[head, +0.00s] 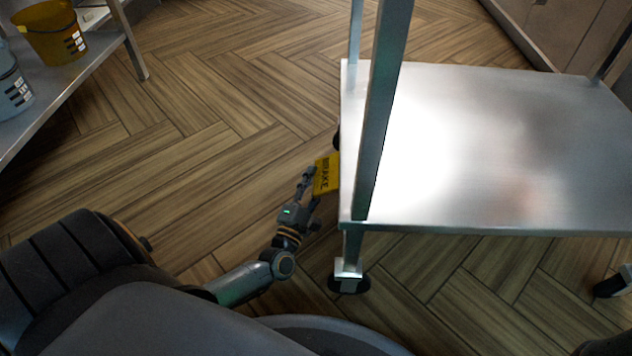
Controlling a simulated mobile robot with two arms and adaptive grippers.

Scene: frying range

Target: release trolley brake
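The trolley's steel lower shelf (480,190) fills the right half of the head view, with upright posts and black casters below. A yellow brake pedal (326,174) marked "BRAKE" sticks out from the trolley's left side. My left gripper (311,184) is at the pedal's near left edge. Its fingers are spread apart, one at the pedal's left and one near its lower edge. I cannot tell whether they touch it. My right gripper is not in view.
A near caster (349,284) stands on the floor just right of my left gripper. At the upper left, a shelf (95,62) holds a yellow bucket (50,32) and a grey-blue bucket (12,88). The wooden floor (200,110) between shelf and trolley is clear.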

